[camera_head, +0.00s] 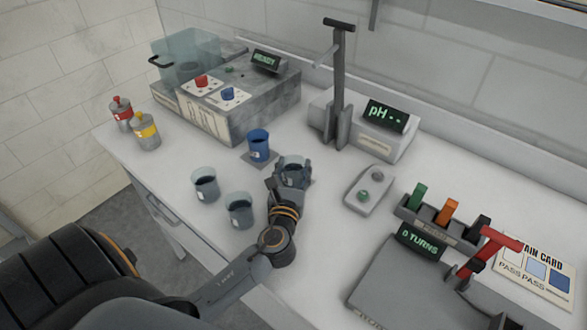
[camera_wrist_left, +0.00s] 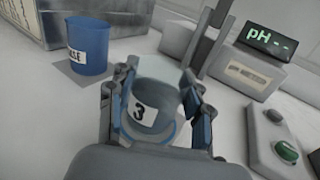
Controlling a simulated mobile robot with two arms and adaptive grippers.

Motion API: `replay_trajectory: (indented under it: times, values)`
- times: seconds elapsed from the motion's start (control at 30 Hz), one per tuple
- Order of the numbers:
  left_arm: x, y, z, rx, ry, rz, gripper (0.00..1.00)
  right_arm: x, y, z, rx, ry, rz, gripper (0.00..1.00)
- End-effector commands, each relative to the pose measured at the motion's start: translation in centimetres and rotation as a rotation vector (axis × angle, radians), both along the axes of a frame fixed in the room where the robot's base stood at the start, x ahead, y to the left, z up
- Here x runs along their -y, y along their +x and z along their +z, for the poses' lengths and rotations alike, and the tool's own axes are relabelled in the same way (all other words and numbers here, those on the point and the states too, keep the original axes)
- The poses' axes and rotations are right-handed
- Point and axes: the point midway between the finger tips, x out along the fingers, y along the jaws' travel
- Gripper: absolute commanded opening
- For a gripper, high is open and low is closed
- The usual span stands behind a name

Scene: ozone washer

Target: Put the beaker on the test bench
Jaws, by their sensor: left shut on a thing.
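My left gripper (camera_head: 291,174) reaches over the white bench top (camera_head: 325,225) and is shut on a clear beaker with dark contents (camera_wrist_left: 150,105). The label on this beaker reads 3 in the left wrist view, where the gripper's fingers (camera_wrist_left: 155,100) sit on both sides of it. The gripper hides much of the beaker in the head view. I cannot tell whether the beaker's base touches the bench. Two similar beakers with dark liquid, one (camera_head: 205,185) and another (camera_head: 239,210), stand to the left of the gripper. My right gripper is not in view.
A blue cup (camera_head: 258,146) stands just behind the held beaker. The grey READY machine (camera_head: 255,105), the pH meter (camera_head: 372,135) with its upright stand (camera_head: 338,90), and a small button box (camera_head: 369,191) surround this area. A rack (camera_head: 438,222) stands further right.

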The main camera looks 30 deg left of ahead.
Motion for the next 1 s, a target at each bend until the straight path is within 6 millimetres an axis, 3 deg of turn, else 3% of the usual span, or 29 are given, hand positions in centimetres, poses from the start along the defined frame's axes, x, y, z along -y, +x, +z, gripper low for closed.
replay_trajectory:
  times: [0.27, 0.3, 0.4, 0.77, 1.0]
  values:
    - [0.0, 0.0, -0.2, 0.002, 0.001, 0.000, 0.00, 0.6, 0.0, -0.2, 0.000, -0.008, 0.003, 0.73]
    - [0.0, 0.0, -0.2, 0.001, 0.000, 0.000, 0.56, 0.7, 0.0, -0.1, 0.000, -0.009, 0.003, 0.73]
    - [0.0, 0.0, -0.2, 0.000, 0.000, -0.001, 0.73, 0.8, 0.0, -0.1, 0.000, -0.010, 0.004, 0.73]
    - [0.0, 0.0, 0.3, 0.001, 0.000, -0.001, 0.73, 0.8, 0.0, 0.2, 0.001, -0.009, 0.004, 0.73]
    - [1.8, -3.6, -0.3, -0.003, -0.003, -0.002, 0.73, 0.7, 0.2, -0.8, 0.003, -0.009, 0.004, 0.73]
